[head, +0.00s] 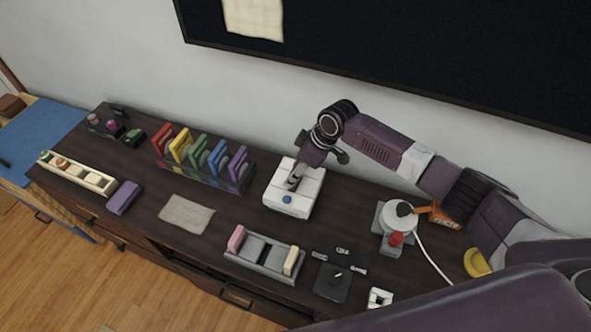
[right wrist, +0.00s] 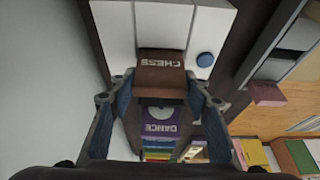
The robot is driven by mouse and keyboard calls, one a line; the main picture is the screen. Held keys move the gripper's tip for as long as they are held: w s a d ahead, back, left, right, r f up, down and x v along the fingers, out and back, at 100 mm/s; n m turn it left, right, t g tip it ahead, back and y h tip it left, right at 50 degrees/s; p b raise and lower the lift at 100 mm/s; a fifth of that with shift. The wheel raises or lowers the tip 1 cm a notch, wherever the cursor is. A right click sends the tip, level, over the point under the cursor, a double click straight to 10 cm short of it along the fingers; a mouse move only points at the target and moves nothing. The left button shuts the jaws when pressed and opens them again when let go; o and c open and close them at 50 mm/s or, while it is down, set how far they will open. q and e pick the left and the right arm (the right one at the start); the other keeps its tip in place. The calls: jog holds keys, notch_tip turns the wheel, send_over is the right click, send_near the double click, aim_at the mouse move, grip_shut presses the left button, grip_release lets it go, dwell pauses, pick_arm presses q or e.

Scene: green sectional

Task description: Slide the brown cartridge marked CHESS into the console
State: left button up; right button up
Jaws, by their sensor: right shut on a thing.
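The white console (head: 294,188) with a round blue button stands on the dark cabinet, below the wall screen. My right gripper (head: 295,178) reaches down over it. In the right wrist view, the brown cartridge marked CHESS (right wrist: 161,70) sits between the two fingers of the right gripper (right wrist: 158,84), which is shut on it. The cartridge's far end is against the white console (right wrist: 114,28), in line with its middle channel. How deep it sits in the slot is hidden. My left gripper is not in view.
A rack (head: 207,177) of coloured cases, red to purple, stands left of the console. A grey tray (head: 262,266) with pink and cream pieces lies in front. A white and grey device (head: 398,219) with a red knob stands to the right. A cloth (head: 187,214) lies front left.

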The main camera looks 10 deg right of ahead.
jog(key=shift+f+b, duration=0.7)
jog(key=shift+f, duration=0.5)
jog(key=o, duration=1.2)
jog(key=shift+r, duration=0.1)
jog(key=v, duration=1.2)
